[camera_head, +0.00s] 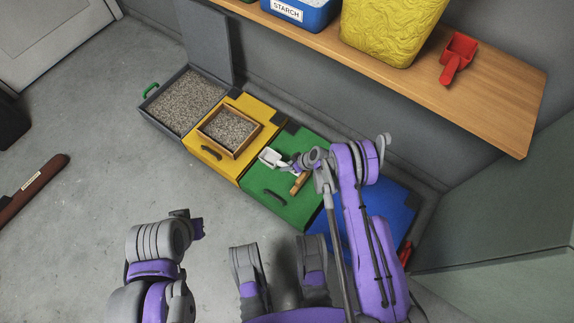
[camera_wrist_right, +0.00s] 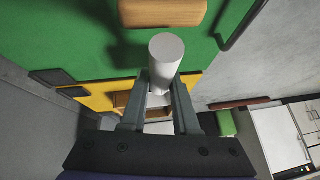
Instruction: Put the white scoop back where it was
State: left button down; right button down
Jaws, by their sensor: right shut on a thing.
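The white scoop (camera_head: 270,157) is above the border of the yellow and green bins in the head view. My right gripper (camera_head: 290,166) is shut on its handle. In the right wrist view the white handle (camera_wrist_right: 166,55) stands up between the two fingers; the scoop's bowl is mostly hidden behind them. Whether the scoop touches a lid cannot be told. My left gripper (camera_head: 196,229) is low at the left, over bare floor; its fingers do not show clearly.
A tray of pellets (camera_head: 229,131) sits on the yellow bin (camera_head: 256,108). An open grey bin (camera_head: 187,101) holds more. A wooden piece (camera_head: 299,183) lies on the green bin (camera_head: 285,204). The shelf (camera_head: 480,104) carries a starch box (camera_head: 320,15), yellow tub (camera_head: 385,32) and red scoop (camera_head: 457,57).

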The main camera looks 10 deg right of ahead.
jog(key=c, duration=0.7)
grip_release()
jog(key=shift+o, duration=0.2)
jog(key=shift+r, duration=0.1)
jog(key=shift+r, duration=0.3)
jog(key=s+d+r+m+h+p, duration=0.15)
jog(key=s+r, duration=0.25)
jog(key=r, duration=0.8)
jog(key=s+d+r+m+h, duration=0.1)
jog(key=s+d+r, duration=0.2)
jog(key=r, duration=0.8)
jog(key=s+d+r+m+h+p, duration=0.15)
jog(key=s+r, duration=0.25)
jog(key=r, duration=0.8)
jog(key=s+d+r+m+h, duration=0.1)
jog(key=s+r, duration=0.3)
jog(key=s, duration=0.5)
jog(key=s+d+r+m+h, duration=0.1)
jog(key=s+d+r+m, duration=0.1)
jog(key=s, duration=0.7)
jog(key=shift+s+r+m+t, duration=0.35)
jog(key=shift+r+m, duration=0.25)
jog(key=shift+r, duration=0.35)
